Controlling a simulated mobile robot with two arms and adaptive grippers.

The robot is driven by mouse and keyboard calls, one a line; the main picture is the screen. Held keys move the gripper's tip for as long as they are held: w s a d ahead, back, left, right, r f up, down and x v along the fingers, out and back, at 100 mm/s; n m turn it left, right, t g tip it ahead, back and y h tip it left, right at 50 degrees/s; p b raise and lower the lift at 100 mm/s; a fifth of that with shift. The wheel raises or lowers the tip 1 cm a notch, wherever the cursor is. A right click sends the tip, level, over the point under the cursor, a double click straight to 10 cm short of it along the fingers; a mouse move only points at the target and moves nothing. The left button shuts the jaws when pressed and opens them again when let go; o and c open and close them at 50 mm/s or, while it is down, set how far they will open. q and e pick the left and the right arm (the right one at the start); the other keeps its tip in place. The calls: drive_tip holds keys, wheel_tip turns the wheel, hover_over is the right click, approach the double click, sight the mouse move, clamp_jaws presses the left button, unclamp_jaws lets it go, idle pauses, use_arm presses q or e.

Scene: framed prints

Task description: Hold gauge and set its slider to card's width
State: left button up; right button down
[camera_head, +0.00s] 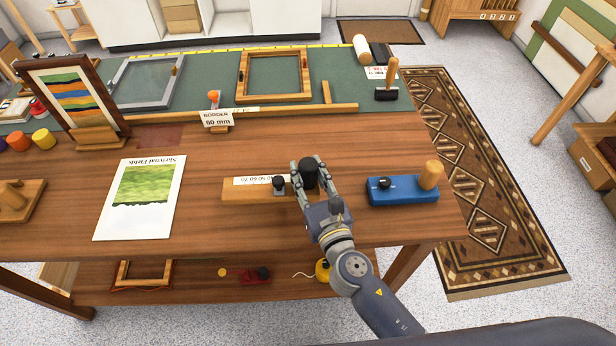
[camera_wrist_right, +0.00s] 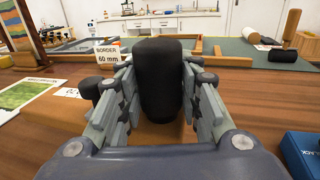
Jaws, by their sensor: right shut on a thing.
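The gauge (camera_head: 240,194) is a wooden bar with a white number scale, lying on the table in front of me. A small dark slider (camera_head: 279,184) sits on the bar left of a black upright grip (camera_head: 309,172). My right gripper (camera_head: 312,178) is shut around this black grip, which also stands between its fingers in the right wrist view (camera_wrist_right: 160,85). The card (camera_head: 216,118) reads "BORDER 60 mm" and stands upright behind the gauge; it also shows in the right wrist view (camera_wrist_right: 108,54). My left gripper is not in view.
A blue block (camera_head: 402,192) with a wooden knob stands right of the gauge. A print (camera_head: 142,198) lies flat to the left. Frames, a green mat (camera_head: 215,90) and a wooden rail fill the back. Bare tabletop lies in front of the gauge.

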drive_tip(key=shift+w, duration=0.4)
drive_tip(key=shift+f+b, duration=1.9)
drive_tip(key=shift+f, duration=0.1)
drive_tip(key=shift+f+b, duration=0.35)
drive_tip(key=shift+f, duration=0.1)
idle(0.5)
